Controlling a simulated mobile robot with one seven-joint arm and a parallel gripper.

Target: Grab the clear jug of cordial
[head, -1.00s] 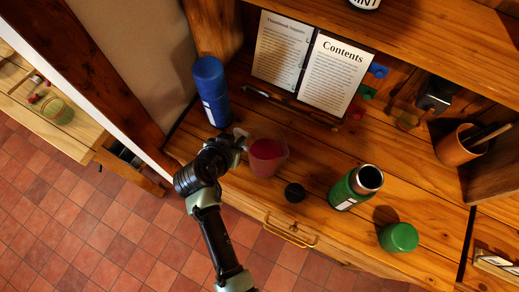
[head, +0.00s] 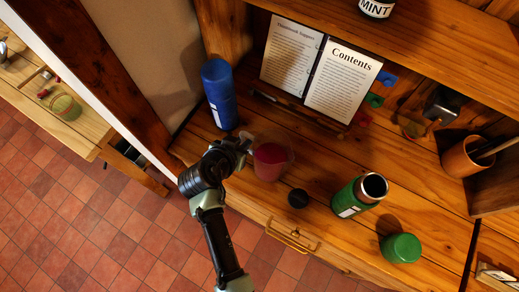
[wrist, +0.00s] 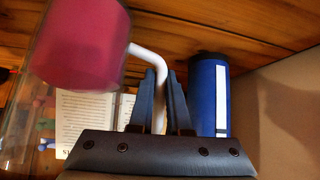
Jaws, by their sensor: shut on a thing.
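The clear jug (head: 272,163) holds red cordial and is on the wooden desk top, right of my gripper. In the wrist view the jug (wrist: 82,45) fills the upper left, and its white handle (wrist: 150,58) runs down between my fingers. My gripper (head: 244,141) is at the jug's left side. In the wrist view the two dark fingers of my gripper (wrist: 163,95) are shut on the handle. The jug's base is hard to make out, so I cannot tell whether it touches the wood.
A blue bottle (head: 218,95) stands close behind my gripper. A black lid (head: 298,198), an open green flask (head: 358,195) and a green cup (head: 400,248) are to the jug's right. An open book (head: 320,68) and a pen (head: 263,97) are behind. A shelf overhangs the back.

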